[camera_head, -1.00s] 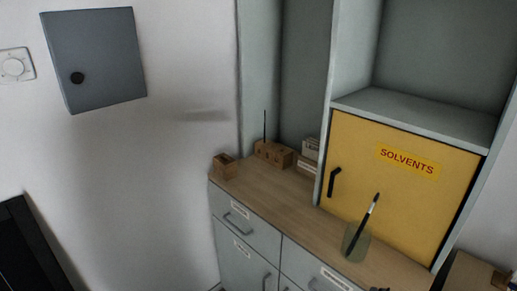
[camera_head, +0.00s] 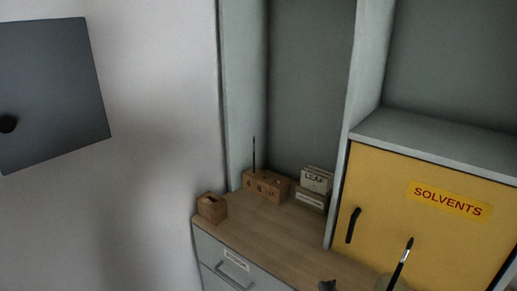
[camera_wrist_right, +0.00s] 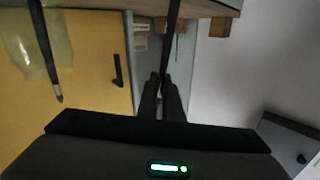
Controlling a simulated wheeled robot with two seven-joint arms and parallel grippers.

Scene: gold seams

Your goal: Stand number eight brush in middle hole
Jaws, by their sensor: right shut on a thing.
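A wooden block (camera_head: 265,187) with dark-marked numbers on its front stands at the back of the wooden top; it also shows upside down in the wrist view (camera_wrist_right: 188,25). A thin dark brush (camera_head: 254,155) stands upright at its left end. My right gripper (camera_wrist_right: 168,78) is shut on a dark thin brush handle (camera_wrist_right: 172,40), apart from the block. In the head view only a small dark part of the right gripper (camera_head: 327,285) shows at the bottom edge. The held brush's number cannot be read. My left gripper is not in view.
A glass jar (camera_head: 393,283) holding a dark brush (camera_head: 402,262) stands before the yellow SOLVENTS door (camera_head: 420,225). A small wooden box (camera_head: 212,207) sits left of the block, and LEAF boxes (camera_head: 314,188) sit right. The wooden top (camera_head: 270,225) before the block is clear.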

